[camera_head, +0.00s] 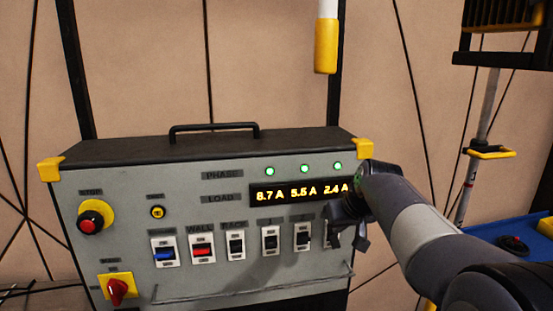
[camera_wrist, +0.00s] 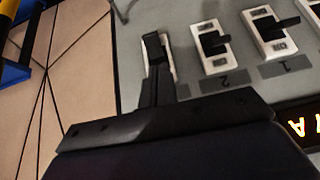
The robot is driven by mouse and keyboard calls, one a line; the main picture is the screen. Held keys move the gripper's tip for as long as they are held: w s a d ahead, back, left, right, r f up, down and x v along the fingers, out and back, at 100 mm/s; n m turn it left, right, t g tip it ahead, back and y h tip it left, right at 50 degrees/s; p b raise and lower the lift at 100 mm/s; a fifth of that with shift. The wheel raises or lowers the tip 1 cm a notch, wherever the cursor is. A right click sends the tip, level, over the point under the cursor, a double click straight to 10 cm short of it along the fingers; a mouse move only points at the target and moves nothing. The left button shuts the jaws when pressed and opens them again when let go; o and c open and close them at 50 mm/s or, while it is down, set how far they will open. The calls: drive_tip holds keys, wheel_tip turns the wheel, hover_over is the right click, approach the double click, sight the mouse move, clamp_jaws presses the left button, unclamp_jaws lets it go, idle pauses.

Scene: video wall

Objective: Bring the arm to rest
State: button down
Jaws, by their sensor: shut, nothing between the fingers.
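My gripper (camera_head: 345,238) is shut and empty, in front of the right end of a grey control panel (camera_head: 225,205) in the head view. My arm reaches it from the lower right. In the wrist view my gripper's fingers (camera_wrist: 155,68) overlap the white plate of the end rocker switch (camera_wrist: 171,72); I cannot tell whether they touch it. Beside it are black switches marked 2 (camera_wrist: 212,42) and 1 (camera_wrist: 270,30). The end switch is mostly hidden behind my gripper in the head view.
The panel has a red stop button (camera_head: 90,224), a red rotary knob (camera_head: 117,291), blue (camera_head: 165,253) and red (camera_head: 202,250) switches, and a lit display (camera_head: 299,192) under three green lamps. A thin front rail (camera_head: 250,287) runs below. A blue surface (camera_head: 500,240) is at right.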

drive_tip(key=shift+w+r+g+p, duration=0.45)
drive_tip(key=shift+g+p, duration=0.45)
drive_tip(key=shift+p, duration=1.25)
